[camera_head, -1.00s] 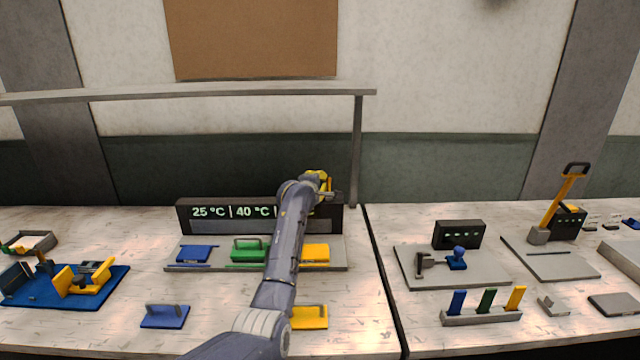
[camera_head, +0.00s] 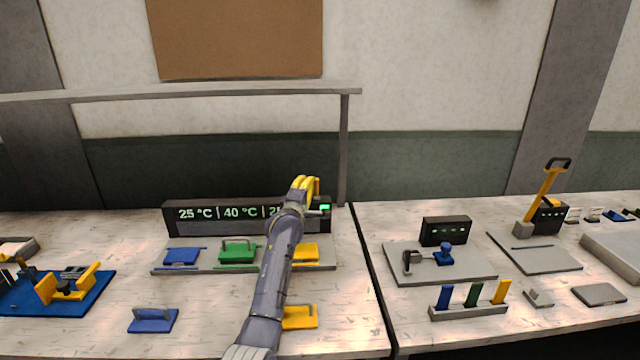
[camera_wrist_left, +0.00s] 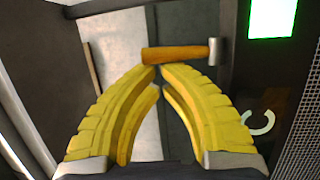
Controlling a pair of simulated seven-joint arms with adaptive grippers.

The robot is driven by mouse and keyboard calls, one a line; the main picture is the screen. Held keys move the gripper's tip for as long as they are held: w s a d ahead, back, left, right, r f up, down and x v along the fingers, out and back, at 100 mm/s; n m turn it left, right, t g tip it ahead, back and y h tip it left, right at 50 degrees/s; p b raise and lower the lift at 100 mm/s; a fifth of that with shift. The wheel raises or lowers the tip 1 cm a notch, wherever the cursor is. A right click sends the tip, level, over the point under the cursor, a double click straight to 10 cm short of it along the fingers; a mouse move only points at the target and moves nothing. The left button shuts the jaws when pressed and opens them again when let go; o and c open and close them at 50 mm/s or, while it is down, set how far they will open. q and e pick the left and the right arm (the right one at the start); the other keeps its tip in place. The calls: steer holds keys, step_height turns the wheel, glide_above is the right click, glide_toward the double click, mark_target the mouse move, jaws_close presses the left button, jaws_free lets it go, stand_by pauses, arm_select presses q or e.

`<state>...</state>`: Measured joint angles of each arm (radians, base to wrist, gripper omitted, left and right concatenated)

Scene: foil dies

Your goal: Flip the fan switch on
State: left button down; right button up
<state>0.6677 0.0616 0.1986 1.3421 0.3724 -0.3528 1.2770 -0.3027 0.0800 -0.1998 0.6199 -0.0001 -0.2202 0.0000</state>
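The fan switch appears as a lever with an orange-brown handle (camera_wrist_left: 173,54) and a grey metal end by the dark panel in the left wrist view. A lit green square (camera_wrist_left: 272,18) is on that panel; it also shows at the right end of the black display box (camera_head: 200,228) in the head view. My left gripper (camera_wrist_left: 160,68) has its yellow fingertips together just beside the handle, with nothing visible between them. Whether they touch the handle I cannot tell. In the head view the left gripper (camera_head: 302,186) is at the display's right end. My right gripper is not in view.
A grey plate (camera_head: 215,266) with blue, green and yellow dies lies before the display. A loose blue die (camera_head: 152,320) and yellow die (camera_head: 301,317) lie in front. A grey post (camera_head: 343,150) stands behind the gripper. A second table is at right.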

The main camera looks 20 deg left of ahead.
arm_select(q)
steer(key=shift+s+d, duration=0.3)
steer(key=shift+s, duration=0.1)
stand_by(0.4)
steer(key=a, duration=0.1)
steer(key=w+a, duration=0.2)
steer(key=shift+a+r, duration=0.3)
steer(key=shift+r, duration=0.05)
steer(key=shift+s+d+f, duration=0.1)
steer(key=shift+s+f, duration=0.05)
steer(key=shift+s, duration=0.15)
steer(key=s+f, duration=0.2)
steer(key=s, duration=0.7)
steer(key=shift+d, duration=0.45)
